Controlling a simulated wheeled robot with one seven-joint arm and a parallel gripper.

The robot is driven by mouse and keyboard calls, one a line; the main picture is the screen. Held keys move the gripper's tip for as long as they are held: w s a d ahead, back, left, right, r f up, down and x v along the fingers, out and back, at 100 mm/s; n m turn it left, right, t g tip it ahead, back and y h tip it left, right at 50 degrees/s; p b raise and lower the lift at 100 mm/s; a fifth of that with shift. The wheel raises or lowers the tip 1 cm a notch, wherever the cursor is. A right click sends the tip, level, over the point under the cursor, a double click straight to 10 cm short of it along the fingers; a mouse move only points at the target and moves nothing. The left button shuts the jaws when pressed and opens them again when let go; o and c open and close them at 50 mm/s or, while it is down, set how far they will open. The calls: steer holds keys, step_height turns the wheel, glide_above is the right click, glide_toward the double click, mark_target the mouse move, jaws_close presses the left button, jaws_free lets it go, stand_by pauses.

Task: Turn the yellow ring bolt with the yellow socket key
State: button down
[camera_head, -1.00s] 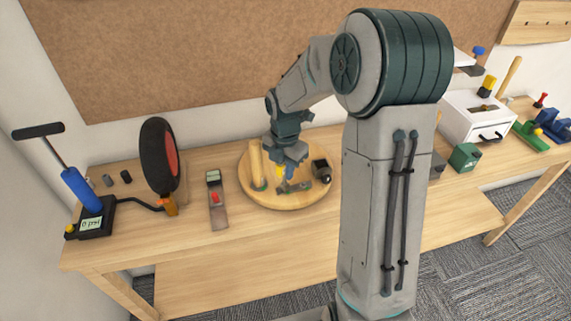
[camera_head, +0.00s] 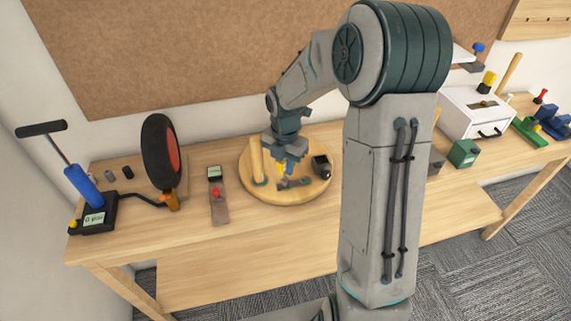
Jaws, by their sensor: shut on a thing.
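My gripper (camera_head: 288,163) points down over the round wooden board (camera_head: 268,192) on the bench. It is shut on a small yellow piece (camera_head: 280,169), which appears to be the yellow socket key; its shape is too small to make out. A dark grey part (camera_head: 295,184) lies on the board just below the gripper. I cannot make out the yellow ring bolt apart from the yellow seen at the gripper. Whether the yellow piece touches anything below it cannot be told.
On the board stand a pale wooden upright (camera_head: 256,160) at left and a black block (camera_head: 321,167) at right. A small device with a red knob (camera_head: 216,194), a wheel (camera_head: 160,150) and a blue pump (camera_head: 84,187) stand left. A white box (camera_head: 474,116) stands right.

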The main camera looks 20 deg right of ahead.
steer(key=shift+r+p, duration=2.1)
steer(key=shift+r, duration=0.25)
steer(key=shift+f, duration=0.1)
steer(key=shift+r+m+p, duration=0.6)
steer(key=shift+r+p, duration=0.15)
steer(key=shift+p, duration=0.25)
steer(key=shift+r, duration=0.1)
steer(key=shift+p, duration=0.3)
